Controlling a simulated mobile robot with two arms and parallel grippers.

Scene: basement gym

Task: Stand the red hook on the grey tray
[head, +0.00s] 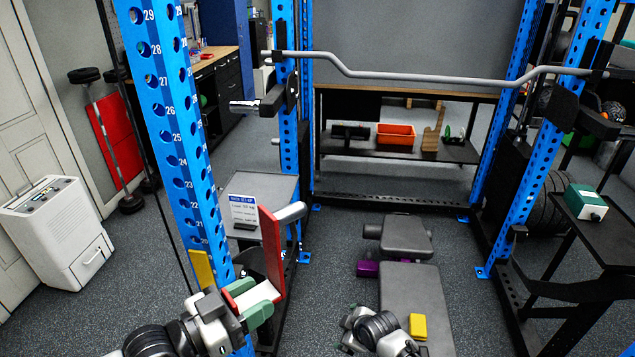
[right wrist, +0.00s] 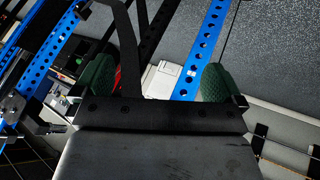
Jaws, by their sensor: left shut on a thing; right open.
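The red hook (head: 270,250) is upright in the head view, a tall red plate with a lower end between my left fingers. My left gripper (head: 256,302) is shut on that lower end, with green pads on either side. The grey tray (head: 278,185) is behind the hook, beside the blue rack post; the hook hides part of it. I cannot tell whether they touch.
A blue rack post (head: 182,130) stands close left of the hook. A grey bench (head: 415,290) with a yellow block (head: 418,326) is at right. A bar (head: 420,80) crosses above.

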